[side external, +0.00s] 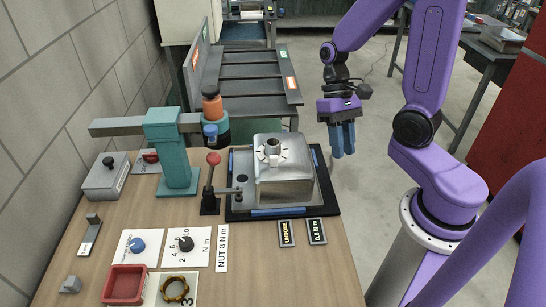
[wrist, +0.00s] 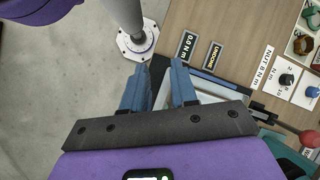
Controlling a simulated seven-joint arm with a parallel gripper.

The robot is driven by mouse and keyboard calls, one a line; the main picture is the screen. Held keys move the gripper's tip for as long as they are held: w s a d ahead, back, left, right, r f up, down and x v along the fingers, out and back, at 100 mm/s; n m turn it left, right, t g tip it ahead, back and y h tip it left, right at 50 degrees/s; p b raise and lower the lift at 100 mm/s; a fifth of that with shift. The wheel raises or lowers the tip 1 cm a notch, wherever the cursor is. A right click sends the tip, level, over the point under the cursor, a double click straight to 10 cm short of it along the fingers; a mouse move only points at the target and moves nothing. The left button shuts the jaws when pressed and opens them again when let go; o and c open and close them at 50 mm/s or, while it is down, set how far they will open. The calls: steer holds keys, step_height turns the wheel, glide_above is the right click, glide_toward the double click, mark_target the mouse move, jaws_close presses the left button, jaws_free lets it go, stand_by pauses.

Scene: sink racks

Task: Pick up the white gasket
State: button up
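The white gasket (side external: 270,154) appears as a pale notched ring on top of the silver metal housing (side external: 284,185), around a short grey post. The housing stands on a black-edged plate (side external: 328,200) near the table's right edge. My gripper (side external: 343,153) hangs to the right of the housing, beyond the table edge, with its blue fingers pointing down. In the wrist view, the fingers (wrist: 160,66) are apart with nothing between them. The gasket cannot be made out in the wrist view, where my gripper body covers much of the scene.
A teal press (side external: 172,150) with an overhanging arm and a red-knobbed lever (side external: 212,180) stand left of the housing. A red tray (side external: 125,284) and a brown ring (side external: 175,289) lie at the front left. Signs read "UNDONE" (side external: 286,233) and "0.0 N m" (side external: 316,231). The front right tabletop is clear.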

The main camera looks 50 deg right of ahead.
steer(key=w+m+y, duration=0.1)
steer(key=m+y, duration=0.3)
steer(key=m, duration=0.2)
steer(key=m+t+y, duration=0.2)
steer(key=m+t, duration=1.2)
steer(key=m, duration=0.4)
glide_toward(282, 165)
steer(key=w+a, duration=0.1)
steer(key=a+r, duration=0.1)
steer(key=shift+w+a+r, duration=0.2)
steer(key=shift+w+a, duration=0.05)
steer(key=shift+w, duration=0.1)
steer(key=shift+w+x, duration=0.2)
steer(key=shift+x, duration=3.15)
steer(key=shift+d+r, duration=0.15)
steer(key=shift+r, duration=0.05)
jaws_close()
